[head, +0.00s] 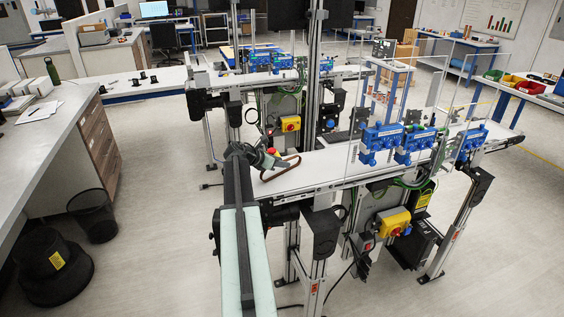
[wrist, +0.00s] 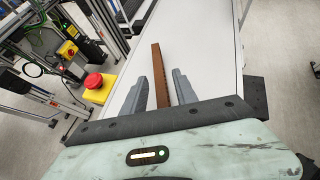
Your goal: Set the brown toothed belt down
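The brown toothed belt (head: 283,170) is a closed loop on the white top of the near conveyor (head: 325,162), at its left end in the head view. In the wrist view, the belt (wrist: 160,85) shows as a narrow brown strip running between my gripper's two grey fingers. My gripper (head: 272,162) is low over that end of the conveyor, at the belt. In the wrist view, the fingers of my gripper (wrist: 160,88) stand apart, with a gap on each side of the strip. My gripper's body hides the near end of the strip.
A red emergency stop on a yellow box (wrist: 94,90) sits left of the fingers in the wrist view, beside the conveyor edge. Blue sensor units (head: 383,138) and clear panels stand along the conveyor to the right. White belt surface around the brown loop is clear.

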